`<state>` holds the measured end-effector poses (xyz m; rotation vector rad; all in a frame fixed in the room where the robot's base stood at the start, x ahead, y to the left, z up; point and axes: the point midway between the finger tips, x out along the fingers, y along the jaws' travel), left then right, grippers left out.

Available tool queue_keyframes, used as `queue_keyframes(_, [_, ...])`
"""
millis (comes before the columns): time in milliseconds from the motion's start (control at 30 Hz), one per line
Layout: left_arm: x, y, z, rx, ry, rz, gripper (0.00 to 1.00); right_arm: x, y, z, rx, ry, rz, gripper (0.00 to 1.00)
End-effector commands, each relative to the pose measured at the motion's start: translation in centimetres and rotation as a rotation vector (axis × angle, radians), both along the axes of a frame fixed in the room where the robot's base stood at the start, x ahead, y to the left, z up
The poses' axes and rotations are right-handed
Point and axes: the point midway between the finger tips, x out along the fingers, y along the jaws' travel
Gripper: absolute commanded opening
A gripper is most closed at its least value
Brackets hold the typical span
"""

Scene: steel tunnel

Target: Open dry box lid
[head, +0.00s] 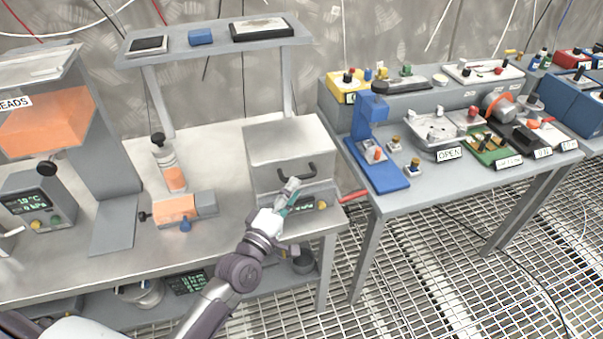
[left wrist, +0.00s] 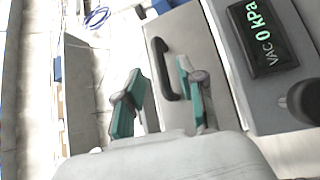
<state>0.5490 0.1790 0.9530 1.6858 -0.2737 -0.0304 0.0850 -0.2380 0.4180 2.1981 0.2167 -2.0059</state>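The dry box (head: 285,143) is a grey metal box at the right end of the left bench, with its lid down. A black bar handle (head: 311,166) is on its front; it also shows in the left wrist view (left wrist: 161,68). My left gripper (head: 291,190) is in front of the box, just below the handle in the head view. In the left wrist view its two teal-padded fingers (left wrist: 158,80) are apart, with the handle beyond and between them. I cannot tell whether they touch it. My right gripper is in neither view.
A vacuum display (left wrist: 263,35) reading 0 kPa is beside the lid. A red lever (head: 352,196) sticks out at the bench's right. An orange cylinder fixture (head: 175,210) and a bottle (head: 170,165) stand left. A shelf (head: 215,42) is behind. The right bench holds a blue press (head: 372,118).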

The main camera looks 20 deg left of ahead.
Motion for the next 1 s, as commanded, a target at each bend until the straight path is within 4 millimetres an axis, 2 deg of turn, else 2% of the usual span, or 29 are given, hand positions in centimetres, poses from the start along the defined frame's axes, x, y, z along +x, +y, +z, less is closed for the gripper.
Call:
queue_keyframes(100, [2.3, -0.5, 0.5, 0.000, -0.001, 0.000, 0.39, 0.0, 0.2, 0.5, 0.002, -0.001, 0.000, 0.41])
queue_keyframes(300, [4.4, -0.9, 0.6, 0.001, 0.000, 0.000, 0.39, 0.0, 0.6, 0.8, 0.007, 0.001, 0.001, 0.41])
queue_keyframes(667, [4.9, -1.0, 0.6, 0.001, 0.001, -0.001, 0.39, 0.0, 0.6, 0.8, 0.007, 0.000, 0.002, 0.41])
queue_keyframes(767, [4.9, -1.0, 0.6, 0.001, 0.001, 0.000, 0.26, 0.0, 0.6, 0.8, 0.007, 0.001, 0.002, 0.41])
queue_keyframes(900, [4.9, -1.0, 0.6, 0.001, 0.001, 0.000, 0.03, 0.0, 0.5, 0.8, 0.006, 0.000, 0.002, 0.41])
queue_keyframes(1000, [4.9, -1.0, 0.6, 0.001, 0.001, 0.000, 0.00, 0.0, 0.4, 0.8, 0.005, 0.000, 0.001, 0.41])
